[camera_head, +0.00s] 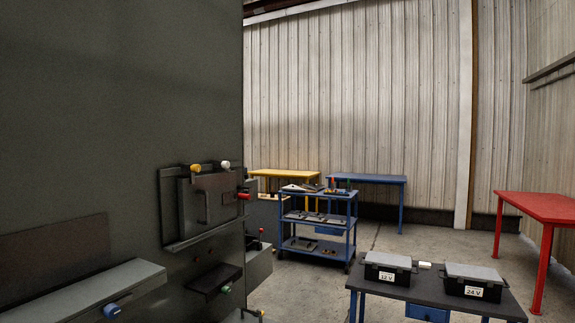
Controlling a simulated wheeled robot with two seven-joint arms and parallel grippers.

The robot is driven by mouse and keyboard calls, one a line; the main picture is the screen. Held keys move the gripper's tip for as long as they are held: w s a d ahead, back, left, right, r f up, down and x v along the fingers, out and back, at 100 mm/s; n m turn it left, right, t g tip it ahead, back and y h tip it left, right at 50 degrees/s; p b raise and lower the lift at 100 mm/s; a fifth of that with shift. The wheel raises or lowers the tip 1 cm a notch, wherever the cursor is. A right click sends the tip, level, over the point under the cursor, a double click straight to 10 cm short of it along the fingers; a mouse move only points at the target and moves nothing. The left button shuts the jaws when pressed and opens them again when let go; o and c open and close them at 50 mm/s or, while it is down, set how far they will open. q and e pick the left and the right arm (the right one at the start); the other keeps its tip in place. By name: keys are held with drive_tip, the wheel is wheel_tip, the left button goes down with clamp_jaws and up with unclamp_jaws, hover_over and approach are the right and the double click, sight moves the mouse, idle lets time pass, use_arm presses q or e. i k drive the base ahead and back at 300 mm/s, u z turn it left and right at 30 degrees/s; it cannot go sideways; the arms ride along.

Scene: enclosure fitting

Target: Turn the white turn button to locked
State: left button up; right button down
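The white turn button (224,164) is a small round knob at the top right corner of a dark panel (184,210) on the big grey-green enclosure, left of centre. It is too small here to tell which way it is turned. A yellow knob (196,168) sits just left of it on the same top edge. A red handle (244,196) sticks out at the panel's right side. Neither of my grippers is in view.
A grey ledge with a blue knob (111,310) juts out at lower left. A blue cart (322,225) with parts stands behind the enclosure. A dark table (425,294) with boxes labelled 12 V (388,272) and 24 V (474,284) stands at right. Floor between is clear.

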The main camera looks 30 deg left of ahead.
sight(225, 164)
drive_tip(key=i, duration=0.9)
drive_tip(key=u, duration=0.2)
